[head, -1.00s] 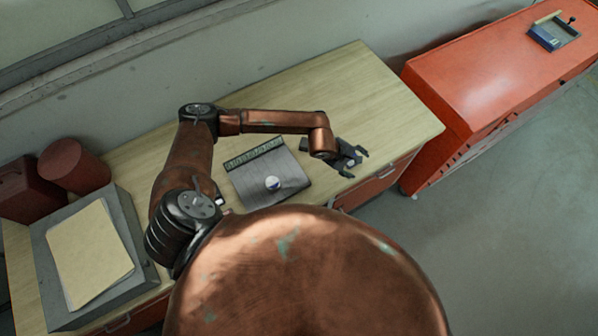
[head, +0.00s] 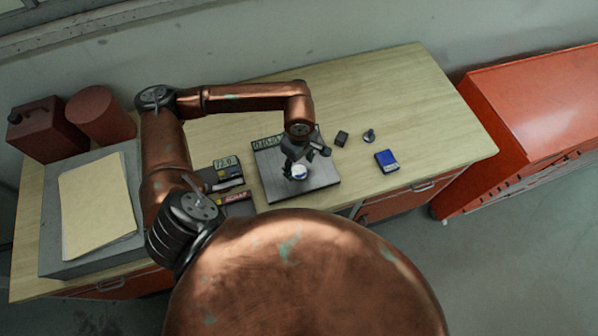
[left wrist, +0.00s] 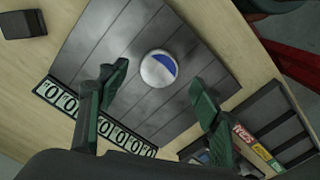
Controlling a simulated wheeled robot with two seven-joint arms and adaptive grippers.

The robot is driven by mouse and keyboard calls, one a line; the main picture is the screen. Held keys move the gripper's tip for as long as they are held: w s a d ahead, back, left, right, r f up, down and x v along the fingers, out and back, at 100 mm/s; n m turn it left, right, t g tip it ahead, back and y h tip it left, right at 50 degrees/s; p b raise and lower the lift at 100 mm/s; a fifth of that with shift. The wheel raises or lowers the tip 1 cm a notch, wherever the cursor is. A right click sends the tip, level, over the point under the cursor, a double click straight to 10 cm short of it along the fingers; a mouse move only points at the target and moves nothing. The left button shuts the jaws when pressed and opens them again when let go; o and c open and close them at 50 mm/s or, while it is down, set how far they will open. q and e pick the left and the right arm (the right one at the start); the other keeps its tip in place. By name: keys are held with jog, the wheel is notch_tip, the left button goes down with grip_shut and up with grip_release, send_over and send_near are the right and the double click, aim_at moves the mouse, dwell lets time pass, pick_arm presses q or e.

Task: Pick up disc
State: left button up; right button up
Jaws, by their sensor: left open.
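The disc (head: 299,172) is small, round and white with a blue segment. It rests on a grey slatted board (head: 319,180) with a strip of number tiles along its far edge. In the left wrist view the disc (left wrist: 158,68) lies just ahead of the fingertips, centred between them. My left gripper (head: 298,165) hangs over the board close to the disc and partly covers the board. In the left wrist view my left gripper (left wrist: 160,80) has its two fingers spread apart with nothing between them. The right gripper is not in view.
A blue box (head: 386,161), a dark block (head: 342,138) and a small knobbed object (head: 369,135) lie right of the board. Dark trays (head: 225,174) lie left of it. A grey case with a folder (head: 97,205) fills the left. The table's right end (head: 440,110) is clear.

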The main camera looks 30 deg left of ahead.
aim_at(299, 172)
pick_arm(q)
jog(key=shift+f+p, duration=0.3)
jog(key=shift+f, duration=1.35)
jog(key=shift+w, duration=0.1)
jog(key=c, duration=1.6)
jog(key=shift+o, duration=0.2)
jog(key=shift+r, duration=0.1)
